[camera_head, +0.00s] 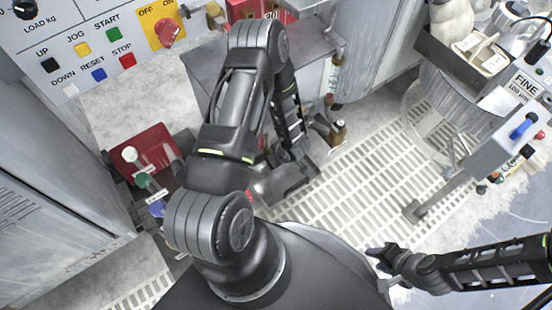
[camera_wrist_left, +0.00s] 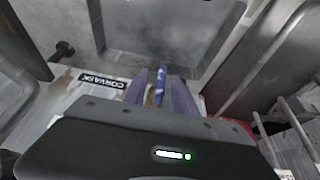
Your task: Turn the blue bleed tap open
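In the left wrist view, a narrow blue handle (camera_wrist_left: 160,84), which looks like the bleed tap, stands between the two fingers of my left gripper (camera_wrist_left: 160,92). A brass-coloured part shows beside it. The fingers are close around the handle, but I cannot tell whether they touch it. My right gripper (camera_head: 380,262) is at the lower right of the head view, over the floor grating and away from the controls. Its finger opening is too small to judge.
A control panel (camera_head: 82,38) is at the upper left. The floor grating (camera_head: 370,165) is mostly clear.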

